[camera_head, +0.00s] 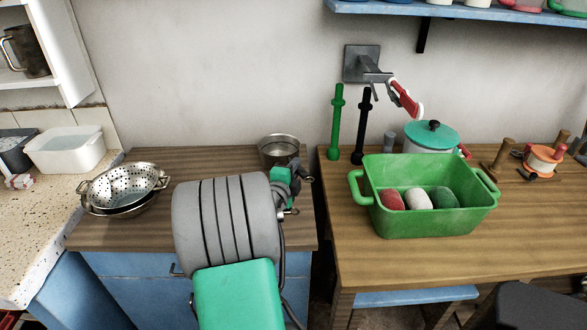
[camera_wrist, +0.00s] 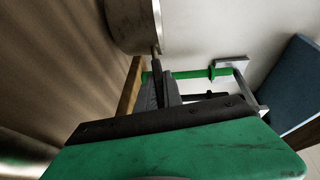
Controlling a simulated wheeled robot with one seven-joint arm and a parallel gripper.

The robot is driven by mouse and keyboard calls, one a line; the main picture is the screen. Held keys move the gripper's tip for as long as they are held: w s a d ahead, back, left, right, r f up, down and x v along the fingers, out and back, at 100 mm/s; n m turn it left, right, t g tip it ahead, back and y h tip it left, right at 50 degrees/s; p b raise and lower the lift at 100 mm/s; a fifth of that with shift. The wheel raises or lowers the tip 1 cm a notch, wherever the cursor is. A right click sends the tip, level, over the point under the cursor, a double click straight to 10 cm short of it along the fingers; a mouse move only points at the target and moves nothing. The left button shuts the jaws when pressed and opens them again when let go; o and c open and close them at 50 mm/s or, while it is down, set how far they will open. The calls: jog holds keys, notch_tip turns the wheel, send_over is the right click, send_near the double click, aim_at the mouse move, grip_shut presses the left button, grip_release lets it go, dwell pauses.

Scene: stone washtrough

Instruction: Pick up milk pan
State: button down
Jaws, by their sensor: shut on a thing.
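The milk pan (camera_head: 278,149), a small round metal pan, is upright at the back of the left wooden counter, near the wall. Its lower part is hidden behind my arm in the head view. In the wrist view the pan (camera_wrist: 133,22) is at the top, with its thin handle running down between my fingers. My gripper (camera_wrist: 158,82) is shut on this handle. In the head view my gripper (camera_head: 296,174) is just in front and to the right of the pan, partly hidden by my arm. I cannot tell whether the pan touches the counter.
A metal colander (camera_head: 122,184) rests at the left of the counter. A gap separates this counter from the right table, which holds a green tub (camera_head: 430,222) with several coloured items, a teal-lidded pot (camera_head: 431,137) and upright green and black posts.

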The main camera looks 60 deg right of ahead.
jog(key=s+a+r+p, duration=0.2)
jog(key=s+a+r, duration=0.4)
jog(key=a+r, duration=0.5)
jog(key=shift+a+r, duration=0.25)
jog(key=shift+a, duration=0.6)
